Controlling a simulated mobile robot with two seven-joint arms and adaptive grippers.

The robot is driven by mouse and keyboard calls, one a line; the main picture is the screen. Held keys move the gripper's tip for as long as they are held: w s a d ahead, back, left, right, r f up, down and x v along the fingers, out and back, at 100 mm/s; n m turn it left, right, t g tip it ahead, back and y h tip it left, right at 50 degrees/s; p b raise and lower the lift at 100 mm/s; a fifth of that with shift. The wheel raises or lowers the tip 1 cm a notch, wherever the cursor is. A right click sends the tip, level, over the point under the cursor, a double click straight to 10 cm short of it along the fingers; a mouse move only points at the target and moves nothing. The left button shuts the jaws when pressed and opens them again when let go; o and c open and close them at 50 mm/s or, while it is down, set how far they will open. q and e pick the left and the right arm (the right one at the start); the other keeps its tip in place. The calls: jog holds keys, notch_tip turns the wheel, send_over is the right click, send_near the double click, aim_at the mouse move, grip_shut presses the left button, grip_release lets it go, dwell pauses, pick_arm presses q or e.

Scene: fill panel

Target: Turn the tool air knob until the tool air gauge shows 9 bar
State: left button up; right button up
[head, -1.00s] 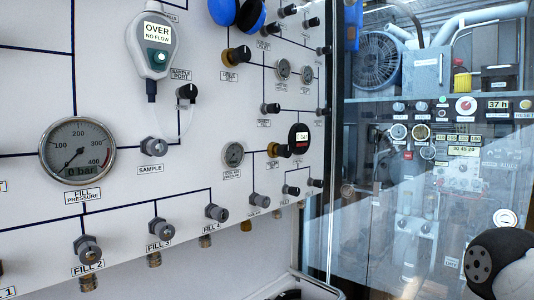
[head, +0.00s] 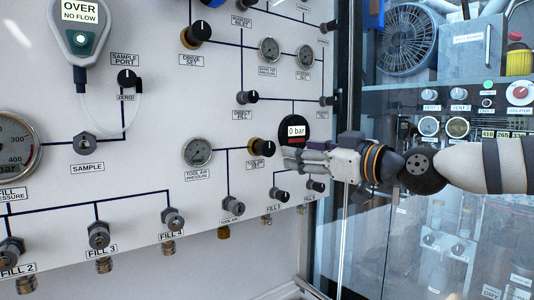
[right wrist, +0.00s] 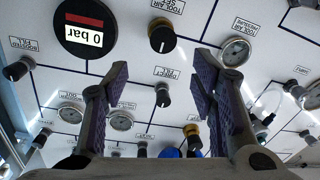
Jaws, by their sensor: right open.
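The tool air knob (head: 262,147) is black with a brass collar and sits on the white panel, right of the tool air gauge (head: 197,152). The gauge is a small round dial, too small to read surely. Both also show upside down in the right wrist view, the knob (right wrist: 162,38) top middle and the gauge (right wrist: 234,53) to its right. My right gripper (head: 288,158) reaches in from the right, its fingers just right of the knob. In the wrist view the right gripper (right wrist: 158,75) is open and empty, with the knob beyond the fingertips. My left gripper is not in view.
A round red and black display (head: 293,130) reading 0 bar sits just above my right fingers. Small black knobs (head: 279,194) sit below them. A glass cabinet (head: 440,230) stands on the right.

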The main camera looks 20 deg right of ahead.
aim_at(269, 149)
jog(key=x, duration=0.3)
jog(key=b+x, duration=0.1)
jog(key=x, duration=0.3)
jog(key=f+b+x, duration=0.1)
jog(key=x, duration=0.3)
jog(key=shift+a+f, duration=0.15)
jog(key=shift+w, duration=0.2)
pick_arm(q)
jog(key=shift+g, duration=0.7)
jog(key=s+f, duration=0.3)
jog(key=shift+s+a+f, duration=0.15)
pick_arm(e)
jog(key=shift+r, duration=0.2)
jog(key=shift+c, duration=0.6)
